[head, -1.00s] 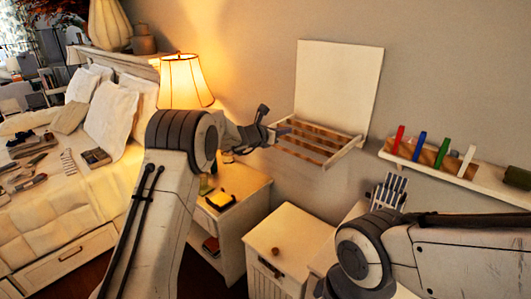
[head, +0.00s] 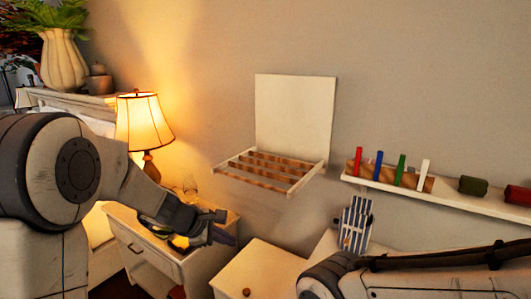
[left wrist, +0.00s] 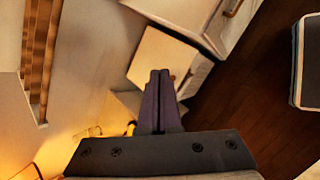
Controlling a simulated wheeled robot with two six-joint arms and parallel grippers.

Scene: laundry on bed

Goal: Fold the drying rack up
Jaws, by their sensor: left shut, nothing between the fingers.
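The drying rack is mounted on the wall: a white upright panel (head: 295,115) with a white frame and brown wooden slats (head: 268,170) swung out below it, sticking out from the wall. Its slatted edge also shows at the left of the left wrist view (left wrist: 40,50). My left gripper (head: 222,230) is below and left of the rack's frame, apart from it, over the nightstand side. In the left wrist view its dark fingers (left wrist: 158,85) are together and empty. My right arm enters at the lower right; its gripper is not visible.
A lit lamp (head: 144,125) stands left of the rack. A nightstand (head: 125,237) and a pale cabinet (head: 262,268) stand below. A wall shelf (head: 460,203) with colored pegs is at right. A blue-and-white striped item (head: 355,225) stands beneath it.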

